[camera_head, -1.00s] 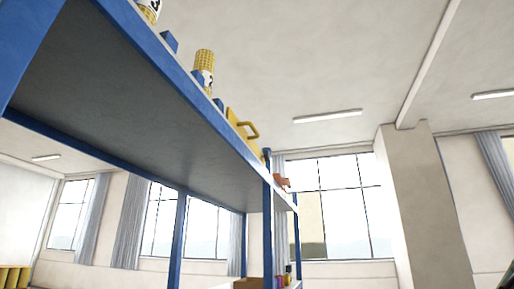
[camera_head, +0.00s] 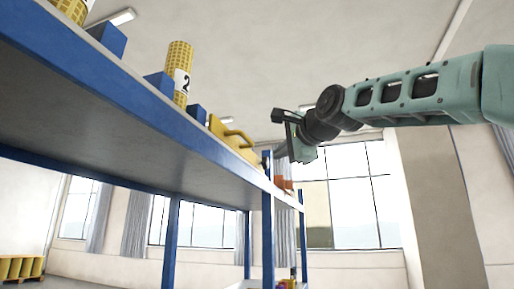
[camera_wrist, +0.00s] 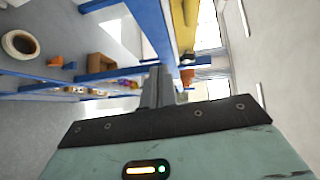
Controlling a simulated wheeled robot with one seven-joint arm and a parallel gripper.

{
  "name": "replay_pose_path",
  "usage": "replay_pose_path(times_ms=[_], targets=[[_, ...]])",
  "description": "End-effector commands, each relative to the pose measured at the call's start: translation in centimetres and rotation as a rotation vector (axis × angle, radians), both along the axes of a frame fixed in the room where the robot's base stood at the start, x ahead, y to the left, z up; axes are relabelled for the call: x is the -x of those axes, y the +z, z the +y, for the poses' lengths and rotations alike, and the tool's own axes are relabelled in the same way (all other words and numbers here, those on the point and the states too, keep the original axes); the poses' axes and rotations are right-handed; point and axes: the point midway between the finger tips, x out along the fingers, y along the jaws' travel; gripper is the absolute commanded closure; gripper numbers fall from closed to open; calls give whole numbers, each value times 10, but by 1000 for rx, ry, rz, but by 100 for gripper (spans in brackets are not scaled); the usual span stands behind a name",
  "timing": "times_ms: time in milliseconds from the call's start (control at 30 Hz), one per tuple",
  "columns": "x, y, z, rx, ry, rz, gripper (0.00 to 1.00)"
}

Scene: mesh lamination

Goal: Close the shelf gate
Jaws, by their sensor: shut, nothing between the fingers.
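The yellow shelf gate (camera_head: 240,148) with its curved handle stands at the edge of the blue shelf's upper board, near the far post, in the head view. Whether it is open or closed is hard to tell. A yellow part that looks like the gate (camera_wrist: 183,32) also shows at the top of the wrist view. My gripper (camera_head: 292,140) is up at shelf height, right of the gate and apart from it. In the wrist view my gripper's fingers (camera_wrist: 155,88) are together and empty.
The blue shelf (camera_head: 120,88) runs along the left. Yellow mesh rolls (camera_head: 179,66) and blue blocks (camera_head: 160,84) stand on its upper board. An orange thing (camera_head: 281,183) sits beyond the far post. Open air lies right of the shelf.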

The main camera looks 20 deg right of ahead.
Motion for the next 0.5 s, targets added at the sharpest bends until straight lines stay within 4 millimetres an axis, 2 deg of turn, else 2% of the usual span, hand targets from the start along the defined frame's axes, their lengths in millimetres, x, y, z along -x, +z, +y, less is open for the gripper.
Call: replay_pose_path(times_ms=[33,133,267,500], targets=[[2,21,-9,-36,-19,-27,100],[5,39,-18,-79,-38,-57,100],[-3,43,-18,-91,-40,-62,100],[-45,44,-11,-89,-39,-59,100]])
